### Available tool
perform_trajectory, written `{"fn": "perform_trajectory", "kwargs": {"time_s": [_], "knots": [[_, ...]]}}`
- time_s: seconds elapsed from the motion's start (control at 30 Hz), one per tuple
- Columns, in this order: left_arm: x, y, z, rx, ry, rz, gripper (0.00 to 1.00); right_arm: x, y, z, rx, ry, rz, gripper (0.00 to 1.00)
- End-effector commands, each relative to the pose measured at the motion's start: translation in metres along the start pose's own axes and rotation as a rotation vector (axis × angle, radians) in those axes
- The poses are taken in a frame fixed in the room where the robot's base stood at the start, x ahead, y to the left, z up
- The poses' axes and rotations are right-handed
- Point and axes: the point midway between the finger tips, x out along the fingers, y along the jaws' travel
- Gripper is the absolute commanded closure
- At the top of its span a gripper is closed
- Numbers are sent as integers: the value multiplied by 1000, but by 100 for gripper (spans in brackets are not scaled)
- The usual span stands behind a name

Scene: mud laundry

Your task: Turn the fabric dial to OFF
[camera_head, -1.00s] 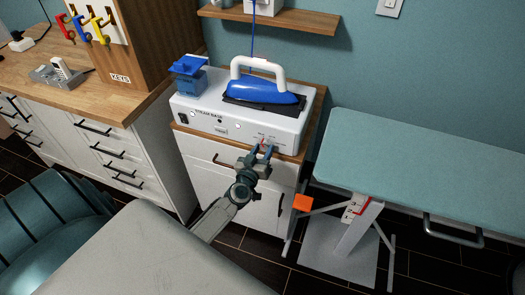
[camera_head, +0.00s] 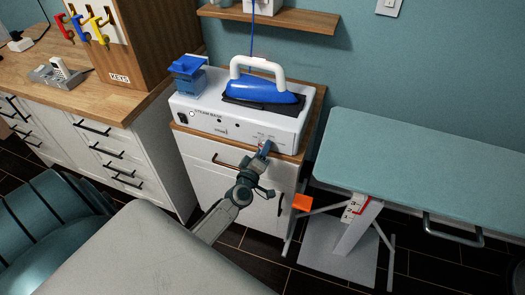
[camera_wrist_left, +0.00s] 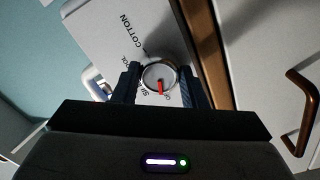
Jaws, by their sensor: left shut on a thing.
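The fabric dial is a round knob with a pale face, a metal rim and a red pointer mark, on the front of the white steam base (camera_head: 205,120). In the left wrist view the dial (camera_wrist_left: 152,74) sits between the two fingers of my left gripper (camera_wrist_left: 158,82), which is shut on it. The red mark points down in that view, between the partly hidden "SIL" and "O" labels. "COTTON" is at its upper left. In the head view my left gripper (camera_head: 264,149) is at the base's front right and covers the dial.
A blue iron (camera_head: 260,90) with a white handle rests on top of the base, beside a blue tank (camera_head: 188,72). The base stands on a white cabinet (camera_head: 200,155) with a wooden top. An ironing board (camera_head: 430,170) stands to the right.

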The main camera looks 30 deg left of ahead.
Motion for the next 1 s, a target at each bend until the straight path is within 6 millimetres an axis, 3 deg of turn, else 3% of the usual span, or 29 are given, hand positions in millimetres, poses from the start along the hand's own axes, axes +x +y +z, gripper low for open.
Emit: {"fn": "perform_trajectory", "kwargs": {"time_s": [0.73,0.77,0.83,1.0], "knots": [[0,0,0,-88,3,0,84,1,-6,0,3,0,-6,50],[0,0,0,-88,3,0,56,1,-6,0,3,0,-6,50],[0,0,0,-88,3,0,42,1,-5,0,2,0,-5,50],[0,0,0,-87,3,0,40,1,-3,0,2,0,-3,50]]}}
